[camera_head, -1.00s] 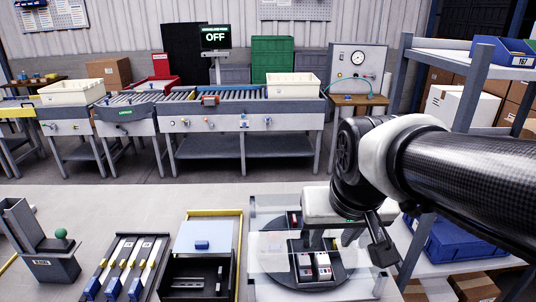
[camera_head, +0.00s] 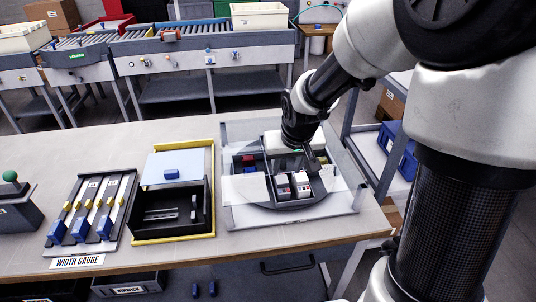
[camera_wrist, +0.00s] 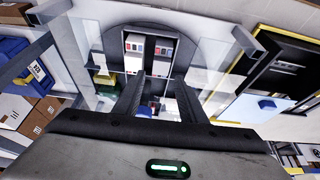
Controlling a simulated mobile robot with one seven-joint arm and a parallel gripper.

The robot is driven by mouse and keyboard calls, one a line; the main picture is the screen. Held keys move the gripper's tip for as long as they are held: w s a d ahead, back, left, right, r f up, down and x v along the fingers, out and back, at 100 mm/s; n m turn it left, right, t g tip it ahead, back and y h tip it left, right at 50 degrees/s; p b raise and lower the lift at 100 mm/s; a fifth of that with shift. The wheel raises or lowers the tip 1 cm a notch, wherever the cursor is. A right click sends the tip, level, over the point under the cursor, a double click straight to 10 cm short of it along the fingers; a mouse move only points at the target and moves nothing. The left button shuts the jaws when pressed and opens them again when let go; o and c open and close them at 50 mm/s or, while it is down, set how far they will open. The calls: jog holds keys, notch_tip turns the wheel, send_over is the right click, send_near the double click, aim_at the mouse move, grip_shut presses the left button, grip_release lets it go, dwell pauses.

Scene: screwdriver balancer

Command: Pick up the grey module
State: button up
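Two small pale grey-white modules stand side by side in a dark compartment of the round turntable (camera_head: 262,204): a left one (camera_head: 282,186) and a right one (camera_head: 302,184) with red and dark marks. They also show in the wrist view beyond the fingertips, as one block (camera_wrist: 134,46) beside another (camera_wrist: 161,48). I cannot tell which is the grey module. A dark red module (camera_head: 248,160) sits farther back. My gripper (camera_wrist: 157,84) is open above the turntable, its fingers apart with nothing gripped. A small blue item lies lower down between the fingers in the wrist view.
Clear panels (camera_head: 244,189) stand around the turntable. To its left are a black tray (camera_head: 165,225) with a yellow edge and the width gauge (camera_head: 85,215) with blue sliders. The table front is mostly bare. A shelf with blue bins (camera_head: 398,148) stands at the right.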

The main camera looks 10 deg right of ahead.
jog(key=b+x, duration=0.2)
jog(key=x, duration=0.6)
jog(key=shift+a, duration=0.15)
jog(key=c, duration=1)
jog(key=shift+o, duration=0.2)
notch_tip(320, 180, up, 9)
jog(key=p, duration=0.3)
send_near(282, 180)
jog(key=shift+s+r, duration=0.7)
jog(key=shift+s, duration=0.1)
